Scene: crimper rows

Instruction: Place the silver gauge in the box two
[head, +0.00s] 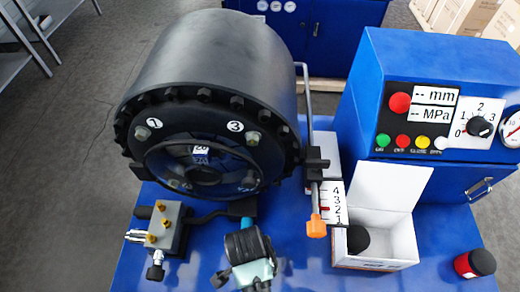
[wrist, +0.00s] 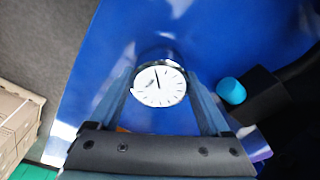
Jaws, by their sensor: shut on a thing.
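In the wrist view my gripper (wrist: 159,68) is shut on the silver gauge (wrist: 160,87). The gauge has a round white dial with dark marks and a dark needle, and its face is turned to the wrist camera. Blue surface shows behind it. In the head view I cannot make out the gauge. An open white box (head: 402,253) stands on the blue bench with its lid up and a dark round thing (head: 358,238) inside. I cannot read a number on it, so I cannot tell if it is box two.
A large black crimper head (head: 205,75) fills the bench's left and middle. A brass-fitted valve block (head: 165,230) sits in front. A blue control panel (head: 435,110) stands behind the box. A red and black cylinder (head: 475,263) is at the right. A scale with an orange tip (head: 316,226) stands left of the box.

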